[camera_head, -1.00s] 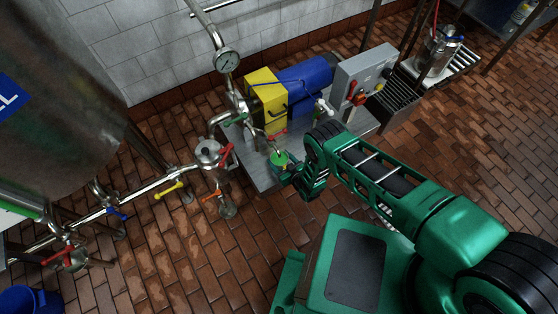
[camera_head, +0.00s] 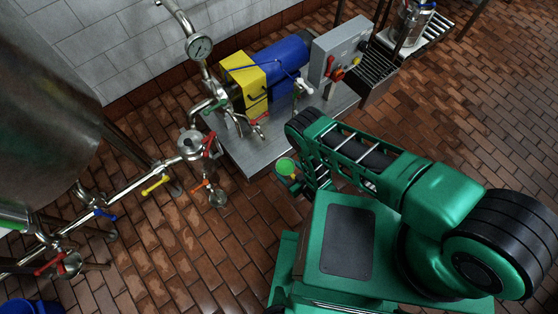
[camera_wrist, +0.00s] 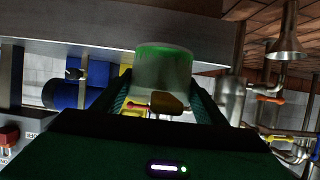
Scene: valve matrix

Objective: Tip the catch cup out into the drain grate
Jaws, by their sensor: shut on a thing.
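The catch cup is a small translucent cup with green liquid inside. In the head view its round green top (camera_head: 286,167) shows just off the front edge of the metal pump plinth. In the wrist view the cup (camera_wrist: 165,72) stands between the two fingers, about in line with them. My gripper (camera_wrist: 163,98) is shut on it; in the head view the gripper (camera_head: 291,176) is mostly hidden by the cup and my arm. I cannot make out a floor drain grate for certain; my arm and base cover part of the floor.
The steel plinth (camera_head: 250,150) carries a yellow-and-blue pump (camera_head: 275,72) and a grey control box (camera_head: 340,50). A dark slatted rack (camera_head: 371,64) is beside it. Pipes with coloured valve handles (camera_head: 155,184) run left towards a big tank (camera_head: 45,95). Brick floor (camera_head: 450,120) at right is clear.

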